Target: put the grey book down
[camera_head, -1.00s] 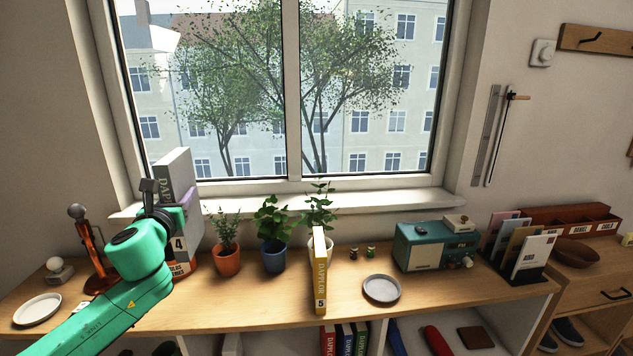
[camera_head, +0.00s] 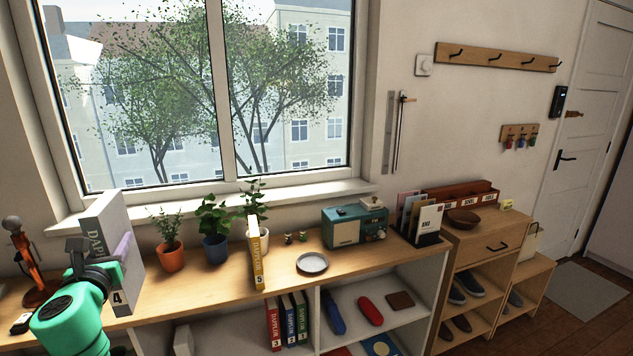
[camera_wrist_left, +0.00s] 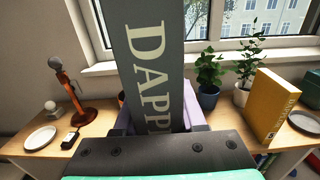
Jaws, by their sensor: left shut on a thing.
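The grey book (camera_head: 113,251) stands upright in my left gripper (camera_head: 92,262), at the left of the head view. Its spine shows part of the word "DAPPLOR" and a label with a 4. In the left wrist view the grey book (camera_wrist_left: 150,60) rises between the fingers of my left gripper (camera_wrist_left: 160,125), which is shut on it. The book's lower end is hidden in the wrist view, and I cannot tell whether it touches the shelf top (camera_head: 197,291). My right gripper is not in view.
A yellow book (camera_head: 257,262) marked 5 stands on the shelf top, with a grey plate (camera_head: 312,263) to its right. Several potted plants (camera_head: 171,256) stand behind. A teal radio (camera_head: 345,228) is farther right. An orange lamp-like stand (camera_head: 33,266) is at the left. Red, blue and green books (camera_head: 288,322) stand below.

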